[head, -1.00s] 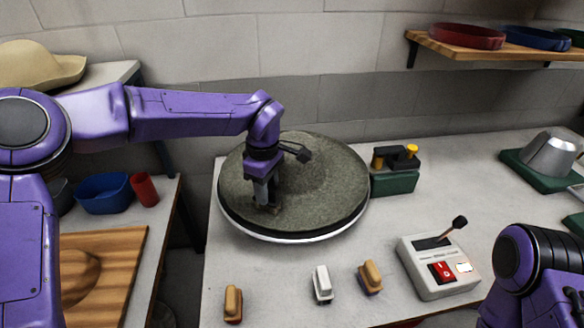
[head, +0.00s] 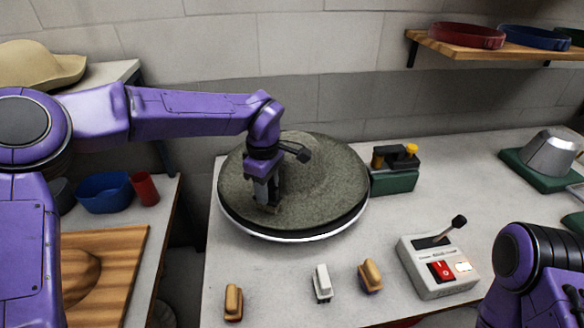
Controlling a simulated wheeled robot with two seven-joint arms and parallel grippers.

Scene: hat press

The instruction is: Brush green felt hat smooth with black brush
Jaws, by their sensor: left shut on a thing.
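The green felt hat (head: 318,180), grey-green with a wide brim and a low crown, lies on a round turntable (head: 300,238) whose pale rim shows at the front. My left gripper (head: 267,203) points down over the left front of the brim. It is shut on a small dark thing at the felt, which looks like the black brush (head: 271,210); the fingers hide most of it. Whether its bristles touch the felt is hard to tell. My right arm shows at the lower right, but its gripper is out of view.
Brushes with tan (head: 233,303), white (head: 322,284) and brown (head: 370,276) bodies stand along the front. A control box (head: 438,267) with a lever and red switch is at right. A green-based device (head: 394,172) stands close behind the hat's right edge.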

